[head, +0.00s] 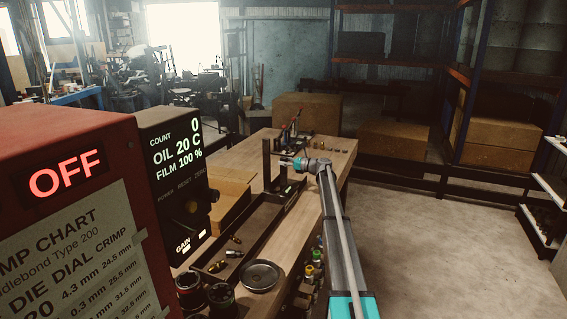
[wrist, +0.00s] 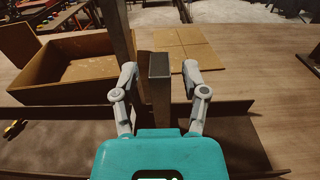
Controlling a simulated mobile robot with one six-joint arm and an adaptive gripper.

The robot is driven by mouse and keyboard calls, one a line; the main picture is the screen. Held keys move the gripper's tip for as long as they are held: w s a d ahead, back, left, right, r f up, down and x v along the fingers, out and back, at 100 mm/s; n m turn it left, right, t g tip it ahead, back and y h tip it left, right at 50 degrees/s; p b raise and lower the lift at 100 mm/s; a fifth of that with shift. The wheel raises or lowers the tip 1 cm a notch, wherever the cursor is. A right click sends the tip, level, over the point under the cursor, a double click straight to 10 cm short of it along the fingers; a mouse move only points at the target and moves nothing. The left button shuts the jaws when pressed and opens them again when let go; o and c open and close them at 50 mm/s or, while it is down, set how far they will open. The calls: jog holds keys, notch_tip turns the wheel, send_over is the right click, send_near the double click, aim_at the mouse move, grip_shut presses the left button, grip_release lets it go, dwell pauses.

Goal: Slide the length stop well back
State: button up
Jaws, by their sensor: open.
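The length stop appears to be the dark upright block (wrist: 159,88) with a paler edge in the wrist view. It stands between the two fingers of my gripper (wrist: 159,69), with a visible gap on each side. My gripper is open and not closed on it. In the head view my gripper (head: 284,163) is at the far part of the long dark trough (head: 248,232), beside a tall dark upright post (head: 266,160). That post also shows left of the fingers in the wrist view (wrist: 121,32). The stop's foot is hidden behind my gripper in the wrist view.
The red crimper (head: 75,190) reading OFF and a dark display unit (head: 177,165) fill the near left. A round metal dish (head: 262,276) sits beside the trough. Floor at right is clear.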

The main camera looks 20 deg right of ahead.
jog(key=v, duration=1.1)
jog(key=shift+s+d, duration=0.25)
jog(key=shift+r, duration=0.1)
